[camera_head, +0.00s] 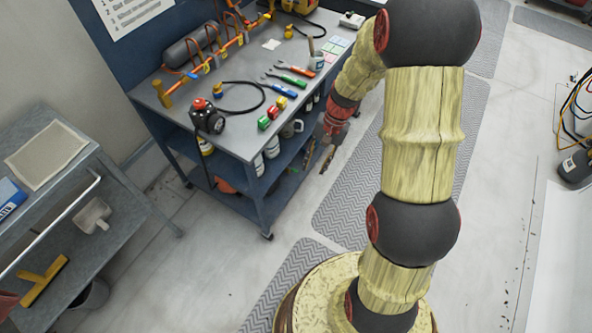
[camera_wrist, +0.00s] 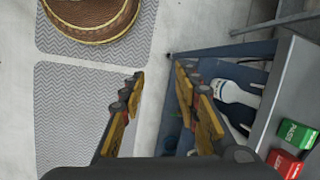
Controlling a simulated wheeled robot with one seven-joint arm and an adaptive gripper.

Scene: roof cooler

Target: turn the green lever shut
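An orange pipe manifold (camera_head: 214,60) with several small coloured levers runs along the back of the workbench (camera_head: 240,147) in the head view. The levers are too small for me to tell for sure which is the green one or how it is turned. My gripper (camera_head: 327,152) hangs beyond the right edge of the bench, below its top, pointing down and well away from the manifold. In the wrist view my gripper (camera_wrist: 160,78) has its two fingers apart with bare floor between them. The manifold is out of the wrist view.
A grey trolley (camera_head: 110,215) stands left. Floor between is clear.

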